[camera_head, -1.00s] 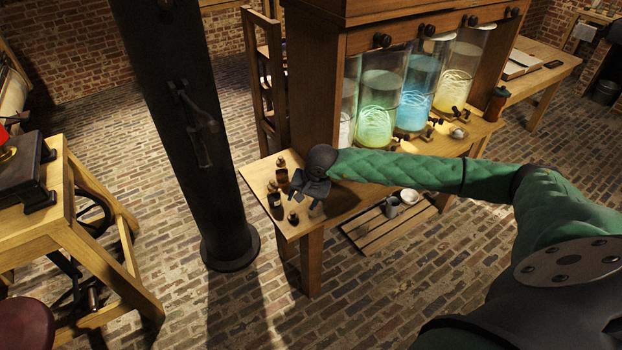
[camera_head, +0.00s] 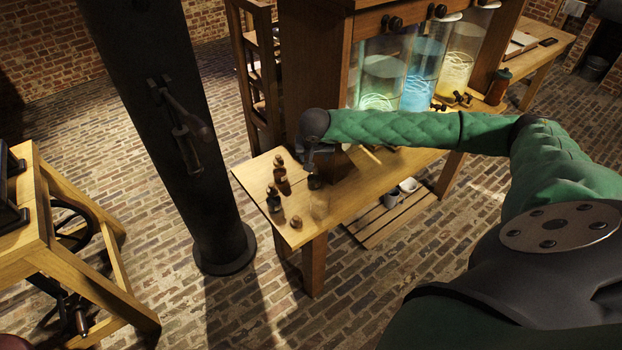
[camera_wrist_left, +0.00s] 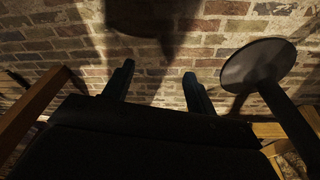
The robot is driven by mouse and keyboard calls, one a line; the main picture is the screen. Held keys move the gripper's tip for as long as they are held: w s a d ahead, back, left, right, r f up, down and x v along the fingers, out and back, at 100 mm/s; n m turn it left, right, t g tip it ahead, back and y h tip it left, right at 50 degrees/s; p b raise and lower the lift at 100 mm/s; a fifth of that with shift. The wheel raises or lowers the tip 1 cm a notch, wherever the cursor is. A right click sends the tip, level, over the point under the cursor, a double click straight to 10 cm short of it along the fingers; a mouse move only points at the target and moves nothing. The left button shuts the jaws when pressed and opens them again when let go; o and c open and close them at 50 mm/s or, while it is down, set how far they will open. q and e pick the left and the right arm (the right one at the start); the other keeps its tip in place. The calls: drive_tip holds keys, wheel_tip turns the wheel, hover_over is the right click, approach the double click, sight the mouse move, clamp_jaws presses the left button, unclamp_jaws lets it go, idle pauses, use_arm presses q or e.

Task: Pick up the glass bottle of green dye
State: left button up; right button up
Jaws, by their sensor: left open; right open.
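Several small bottles stand at the near left end of the wooden bench. I cannot tell which holds green dye. My left gripper (camera_wrist_left: 158,84) is open and empty above the brick floor in the left wrist view.
The bench (camera_head: 350,205) carries tall glowing jars (camera_head: 418,85) in a wooden cabinet to the right. A black column (camera_head: 165,130) stands left of the bench. A slatted pallet (camera_head: 385,228) with pots lies on the floor. Brick floor is clear in front.

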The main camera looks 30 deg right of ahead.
drive_tip(key=b, duration=0.4)
hover_over(314, 175)
drive_tip(key=s+a, duration=0.1)
drive_tip(key=s, duration=0.1)
wheel_tip(314, 175, down, 4)
use_arm(q)
wheel_tip(314, 175, up, 24)
drive_tip(key=d+r+b, duration=0.1)
drive_tip(key=d+b, duration=0.1)
drive_tip(key=b, duration=0.1)
use_arm(e)
wheel_tip(314, 175, down, 3)
drive_tip(key=shift+w+a+f, duration=0.1)
drive_tip(key=shift+a+f, duration=0.05)
drive_tip(key=shift+f, duration=0.05)
drive_tip(key=shift+p+x, duration=0.65)
drive_tip(key=shift+x, duration=0.7)
drive_tip(key=p+x, duration=0.2)
drive_tip(key=x, duration=0.2)
drive_tip(key=shift+w+d, duration=0.1)
drive_tip(key=shift+d, duration=0.1)
drive_tip(key=shift+w+d+f, duration=0.1)
drive_tip(key=shift+f, duration=0.25)
use_arm(q)
wheel_tip(314, 175, down, 14)
drive_tip(key=shift+w+a+g, duration=0.25)
drive_tip(key=shift+g, duration=0.05)
drive_tip(key=shift+f, duration=0.1)
use_arm(e)
drive_tip(key=shift+c, duration=0.3)
